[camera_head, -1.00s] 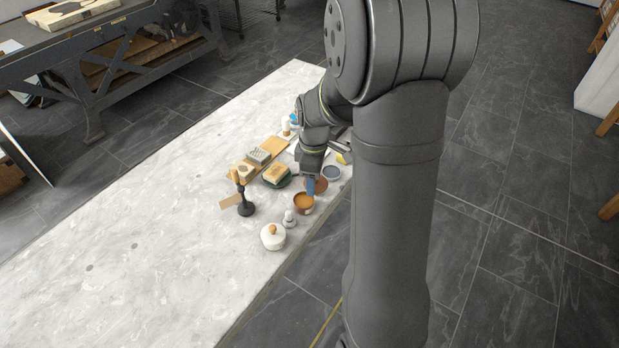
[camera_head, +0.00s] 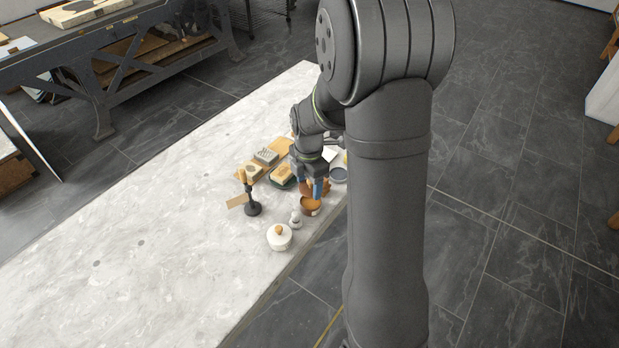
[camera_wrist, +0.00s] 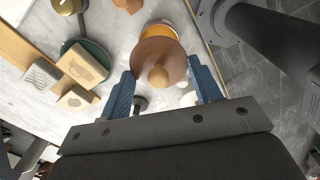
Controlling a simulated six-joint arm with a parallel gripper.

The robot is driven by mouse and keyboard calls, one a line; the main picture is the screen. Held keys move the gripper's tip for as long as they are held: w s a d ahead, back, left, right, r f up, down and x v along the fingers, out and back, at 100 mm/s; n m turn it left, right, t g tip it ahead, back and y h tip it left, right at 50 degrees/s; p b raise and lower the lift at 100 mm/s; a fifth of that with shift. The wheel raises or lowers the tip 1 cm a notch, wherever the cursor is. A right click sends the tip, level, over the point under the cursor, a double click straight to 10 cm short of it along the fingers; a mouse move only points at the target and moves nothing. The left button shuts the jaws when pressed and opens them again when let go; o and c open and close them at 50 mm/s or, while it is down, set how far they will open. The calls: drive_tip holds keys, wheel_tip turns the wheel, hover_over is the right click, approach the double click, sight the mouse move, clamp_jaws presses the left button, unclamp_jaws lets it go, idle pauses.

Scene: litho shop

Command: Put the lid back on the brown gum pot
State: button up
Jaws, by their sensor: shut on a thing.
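The brown lid (camera_wrist: 160,62) with its round knob is between the two blue fingers of my gripper (camera_wrist: 163,84) in the wrist view. My gripper is shut on it. The brown gum pot (camera_head: 310,206) stands open on the stone table, its orange-brown inside showing in the head view. In the wrist view the lid hides part of the pot (camera_wrist: 178,32), with an orange crescent showing beyond it. In the head view my gripper (camera_head: 313,187) is just behind the pot, and the lid is offset from the mouth. The exact gap between them cannot be told.
A dark stand (camera_head: 252,206), a green dish (camera_head: 279,182) with a block and a grey bowl (camera_head: 338,175) are nearby. The table's left part is clear.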

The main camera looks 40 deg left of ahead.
sight(309, 188)
drive_tip(key=shift+f, duration=2.25)
drive_tip(key=shift+f, duration=0.2)
idle(0.4)
drive_tip(key=o, duration=1.4)
drive_tip(key=shift+r, duration=3.55)
clamp_jaws()
